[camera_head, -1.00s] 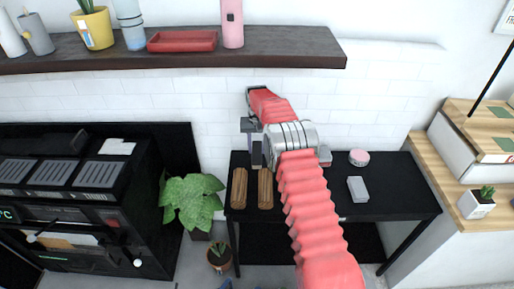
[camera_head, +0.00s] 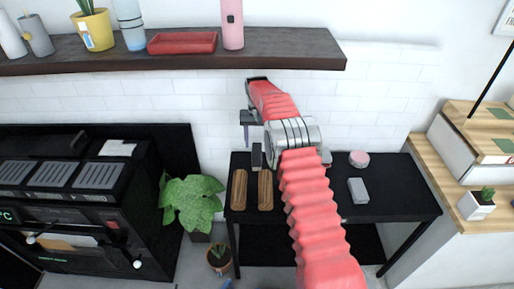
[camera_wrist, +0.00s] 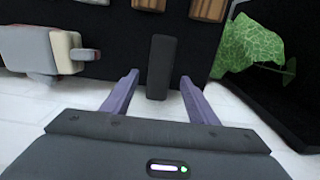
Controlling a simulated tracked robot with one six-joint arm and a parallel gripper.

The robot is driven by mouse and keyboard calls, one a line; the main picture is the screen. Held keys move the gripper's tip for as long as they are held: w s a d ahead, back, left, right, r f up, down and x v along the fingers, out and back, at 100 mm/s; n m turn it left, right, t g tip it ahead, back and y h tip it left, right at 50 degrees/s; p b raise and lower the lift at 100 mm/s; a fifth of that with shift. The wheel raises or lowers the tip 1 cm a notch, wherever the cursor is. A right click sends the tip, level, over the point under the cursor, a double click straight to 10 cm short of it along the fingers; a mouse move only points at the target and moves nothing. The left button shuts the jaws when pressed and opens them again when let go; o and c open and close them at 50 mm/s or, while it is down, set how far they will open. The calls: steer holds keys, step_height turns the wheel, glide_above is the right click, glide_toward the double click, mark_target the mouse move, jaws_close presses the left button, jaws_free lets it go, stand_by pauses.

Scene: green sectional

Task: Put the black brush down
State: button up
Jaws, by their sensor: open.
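The black brush (camera_head: 257,156) is a dark, narrow block at the back left edge of the black table (camera_head: 390,195), below my gripper (camera_head: 249,118). In the wrist view the brush (camera_wrist: 160,62) lies between the tips of my gripper's two purple-grey fingers (camera_wrist: 159,77). The fingers are spread, with a gap showing on each side of the brush. The brush appears to rest on the table, though its contact with the top is hard to see.
Two brown wooden blocks (camera_head: 239,188) (camera_head: 265,188) lie in front of the brush. A pink-lidded tin (camera_head: 359,158) and a grey box (camera_head: 357,190) stand at the right. A leafy plant (camera_head: 192,200) is left of the table. The shelf (camera_head: 270,50) hangs above my gripper.

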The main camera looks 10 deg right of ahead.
mark_target(257, 152)
steer(key=shift+r, duration=1.7)
steer(key=shift+s, duration=0.1)
